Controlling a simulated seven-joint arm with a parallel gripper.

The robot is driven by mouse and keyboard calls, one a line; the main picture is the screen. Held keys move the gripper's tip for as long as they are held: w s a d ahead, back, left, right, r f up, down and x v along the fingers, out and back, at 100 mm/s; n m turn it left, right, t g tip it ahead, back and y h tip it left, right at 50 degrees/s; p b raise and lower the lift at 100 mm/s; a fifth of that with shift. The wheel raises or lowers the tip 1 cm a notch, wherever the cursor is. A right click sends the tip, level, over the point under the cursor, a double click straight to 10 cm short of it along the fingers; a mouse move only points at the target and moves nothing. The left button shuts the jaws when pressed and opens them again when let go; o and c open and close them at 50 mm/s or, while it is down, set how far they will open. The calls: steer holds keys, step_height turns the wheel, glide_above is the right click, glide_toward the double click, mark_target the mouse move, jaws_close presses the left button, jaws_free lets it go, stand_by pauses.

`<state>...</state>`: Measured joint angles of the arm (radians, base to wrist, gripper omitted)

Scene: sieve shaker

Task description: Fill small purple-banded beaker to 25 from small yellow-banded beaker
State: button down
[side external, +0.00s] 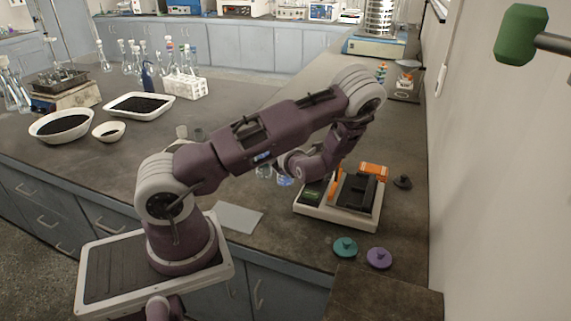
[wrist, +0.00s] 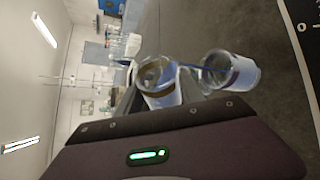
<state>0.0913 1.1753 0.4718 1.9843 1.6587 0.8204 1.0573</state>
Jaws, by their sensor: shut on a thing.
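In the wrist view, which is rolled on its side, a small clear beaker (wrist: 163,92) is close in front of my gripper (side external: 284,162), tilted, with a yellowish tint at its mouth. A thin bluish streak (wrist: 190,67) runs between the two mouths. In the side view the beakers (side external: 285,181) are small, partly behind my arm, with blue liquid showing. Scale marks are unreadable.
A white balance (side external: 340,218) with an orange item (side external: 374,170) stands right of the beakers. Teal (side external: 345,247) and purple (side external: 379,258) lids lie near the front edge. A grey sheet (side external: 238,217) lies by my base. Bowls, a tray and a white rack (side external: 184,86) stand farther left.

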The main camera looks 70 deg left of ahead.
steer(key=shift+f+m+g, duration=0.3)
steer(key=shift+m, duration=0.1)
stand_by(1.7)
steer(key=shift+s+r+n+t, duration=0.1)
steer(key=shift+r+n+t, duration=0.3)
steer(key=shift+r+n, duration=0.2)
steer(key=shift+f+n+t+h, duration=0.3)
steer(key=shift+f+n+t, duration=0.15)
steer(key=shift+n, duration=0.15)
steer(key=shift+s+a+r+n+t, duration=0.15)
steer(key=shift+s+r+n+t, duration=0.15)
steer(key=shift+r+n, duration=0.25)
steer(key=shift+s+a+f+n+t+h, duration=0.15)
steer(key=shift+s+a+n+t+h, duration=0.1)
steer(key=shift+s+n+t, duration=0.45)
steer(key=shift+s+a+f+n+t+h, duration=0.2)
steer(key=shift+s+n+t, duration=0.35)
steer(key=shift+s+n, duration=0.4)
steer(key=shift+s+a+f+n+t+h, duration=0.1)
steer(key=shift+s+a+n+t+h, duration=0.15)
steer(key=shift+s+n+t, duration=0.45)
